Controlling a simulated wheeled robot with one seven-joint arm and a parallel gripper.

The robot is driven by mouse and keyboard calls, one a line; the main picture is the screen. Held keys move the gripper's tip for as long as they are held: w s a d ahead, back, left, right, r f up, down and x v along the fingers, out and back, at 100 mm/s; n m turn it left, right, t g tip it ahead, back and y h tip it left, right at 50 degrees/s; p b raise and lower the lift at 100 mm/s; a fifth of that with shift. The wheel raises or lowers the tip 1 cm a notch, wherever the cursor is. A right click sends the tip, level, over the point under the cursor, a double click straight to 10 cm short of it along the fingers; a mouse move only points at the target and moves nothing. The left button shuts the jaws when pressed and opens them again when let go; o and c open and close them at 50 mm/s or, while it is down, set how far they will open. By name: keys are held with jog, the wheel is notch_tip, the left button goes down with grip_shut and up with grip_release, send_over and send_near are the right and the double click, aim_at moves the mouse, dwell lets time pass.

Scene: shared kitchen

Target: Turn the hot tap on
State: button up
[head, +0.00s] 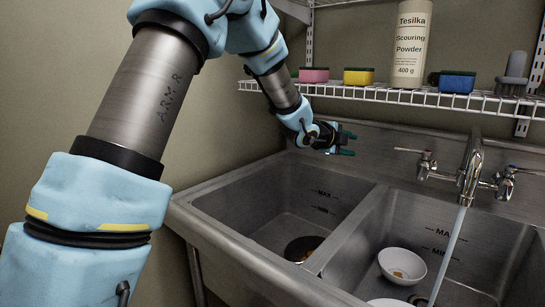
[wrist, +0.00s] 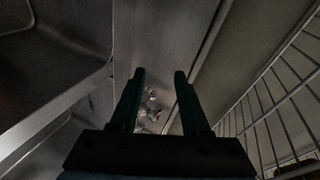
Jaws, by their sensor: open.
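The metal tap (head: 470,165) is mounted on the sink's back wall. Its left lever handle (head: 410,150) has a red mark and points left; its right handle (head: 508,180) has a bluish mark. A stream of water (head: 450,245) runs from the spout into the right basin. My gripper (head: 347,142) is open and empty, left of the red-marked handle and apart from it, below the shelf. In the wrist view, my gripper's fingers (wrist: 160,75) are spread, with the tap fittings (wrist: 152,112) small and dim between them.
A wire shelf (head: 380,95) above holds pink, yellow and blue sponges, a scouring powder container (head: 411,45) and a brush (head: 514,72). The left basin holds a dark pan (head: 301,248); the right holds a white bowl (head: 401,265) and other dishes. Space between gripper and handle looks clear.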

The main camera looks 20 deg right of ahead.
jog(key=w+a+f+n+y, duration=0.1)
jog(key=w+a+n+y, duration=0.1)
jog(key=a, duration=0.5)
jog(key=w+a+f+n+t+y+p, duration=0.1)
jog(key=a+n+y, duration=0.1)
jog(key=a+n, duration=0.3)
jog(key=w+a+f+n+t+y, duration=0.1)
jog(key=w+a+n+y, duration=0.1)
jog(key=a, duration=0.8)
jog(key=shift+w+f+n+y+p, duration=0.15)
jog(key=shift+w+n+y+p, duration=0.2)
jog(key=shift+n, duration=0.35)
